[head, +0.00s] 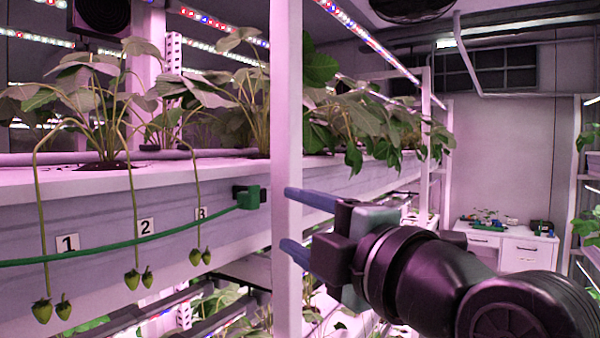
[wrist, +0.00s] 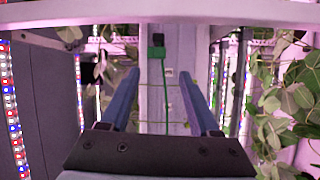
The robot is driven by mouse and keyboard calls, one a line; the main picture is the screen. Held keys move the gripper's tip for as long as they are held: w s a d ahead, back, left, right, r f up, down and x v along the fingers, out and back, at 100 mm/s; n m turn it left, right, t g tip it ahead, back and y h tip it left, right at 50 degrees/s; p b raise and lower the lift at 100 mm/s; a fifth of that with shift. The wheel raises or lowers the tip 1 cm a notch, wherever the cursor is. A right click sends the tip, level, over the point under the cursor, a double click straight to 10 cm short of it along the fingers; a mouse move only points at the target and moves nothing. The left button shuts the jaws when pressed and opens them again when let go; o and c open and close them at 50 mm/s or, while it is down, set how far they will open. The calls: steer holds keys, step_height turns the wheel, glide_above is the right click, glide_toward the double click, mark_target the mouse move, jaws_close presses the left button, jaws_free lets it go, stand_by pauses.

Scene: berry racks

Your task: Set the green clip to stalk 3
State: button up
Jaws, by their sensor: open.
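The green clip (head: 250,197) sits at a small black mount on the front of the white trough, right of the number 3 label (head: 201,213). A green line runs from it leftward across the stalks. Stalk 3 (head: 197,180) hangs over the trough edge with two green berries at its end, left of the clip. My gripper (head: 285,218) is open and empty, its blue fingers overlapping the white post in the head view, right of the clip. In the wrist view, the clip (wrist: 156,52) shows beyond and between the open fingertips (wrist: 158,74).
A white upright post (head: 287,120) stands close to my fingers. Stalk 1 (head: 40,200) and stalk 2 (head: 133,205) hang further left with berries. Leafy plants (head: 235,95) fill the trough top. A white bench (head: 500,243) stands at the back right.

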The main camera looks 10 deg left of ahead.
mark_target(253, 203)
steer(key=shift+n+g, duration=0.4)
steer(key=shift+n, duration=0.4)
steer(key=p+x, duration=0.2)
steer(key=x, duration=0.1)
steer(key=p+x, duration=0.2)
steer(key=x, duration=0.2)
steer(key=r+p+x, duration=0.1)
steer(key=p+x, duration=0.1)
steer(key=x, duration=0.2)
steer(key=shift+w+a+p, duration=0.15)
steer(key=shift+w+p, duration=0.1)
steer(key=shift+p, duration=0.1)
steer(key=shift+w+a+f, duration=0.2)
steer(key=shift+w+a, duration=0.3)
steer(key=shift+w, duration=0.1)
steer(key=shift+c, duration=0.3)
jaws_close()
steer(key=shift+s, duration=0.15)
